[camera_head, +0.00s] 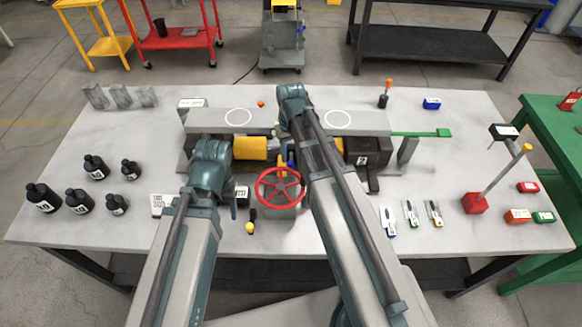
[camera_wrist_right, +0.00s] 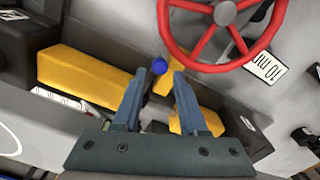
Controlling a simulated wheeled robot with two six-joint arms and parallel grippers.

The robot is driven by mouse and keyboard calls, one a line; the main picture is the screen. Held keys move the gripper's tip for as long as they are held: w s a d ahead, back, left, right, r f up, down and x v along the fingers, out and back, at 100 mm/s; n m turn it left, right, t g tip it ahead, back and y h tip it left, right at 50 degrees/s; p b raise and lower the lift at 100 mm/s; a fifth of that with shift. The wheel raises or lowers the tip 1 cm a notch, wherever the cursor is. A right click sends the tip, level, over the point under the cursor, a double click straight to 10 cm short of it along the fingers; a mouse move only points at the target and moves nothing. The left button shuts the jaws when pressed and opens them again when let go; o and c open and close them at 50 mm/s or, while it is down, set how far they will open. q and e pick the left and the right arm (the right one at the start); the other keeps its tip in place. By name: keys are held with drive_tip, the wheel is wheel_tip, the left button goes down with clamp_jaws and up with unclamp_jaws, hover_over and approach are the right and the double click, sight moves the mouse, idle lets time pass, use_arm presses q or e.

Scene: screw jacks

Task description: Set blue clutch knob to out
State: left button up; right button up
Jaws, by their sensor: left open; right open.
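The blue clutch knob (camera_wrist_right: 159,66) shows in the right wrist view as a small round blue ball beside a yellow part (camera_wrist_right: 166,80), near the rim of the red handwheel (camera_wrist_right: 222,40). My right gripper (camera_wrist_right: 157,80) is open. Its two fingers point toward the knob, which appears just beyond and between the tips; whether they touch it I cannot tell. In the head view the red handwheel (camera_head: 279,188) is at the machine's front, and my right arm hides part of the machine beside it. My left gripper (camera_head: 233,208) is left of the wheel, open, mostly hidden by its wrist.
Black bottles (camera_head: 79,200) stand at the left of the table. A yellow-tipped lever (camera_head: 250,228) is near the left gripper. Small tools (camera_head: 411,213) and a red-based post (camera_head: 475,203) are at the right.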

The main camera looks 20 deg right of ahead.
sight(291, 163)
wheel_tip(291, 163, down, 3)
drive_tip(key=shift+f+b, duration=0.2)
drive_tip(key=shift+b, duration=1)
use_arm(q)
wheel_tip(291, 163, down, 3)
drive_tip(key=shift+f, duration=0.2)
use_arm(e)
clamp_jaws()
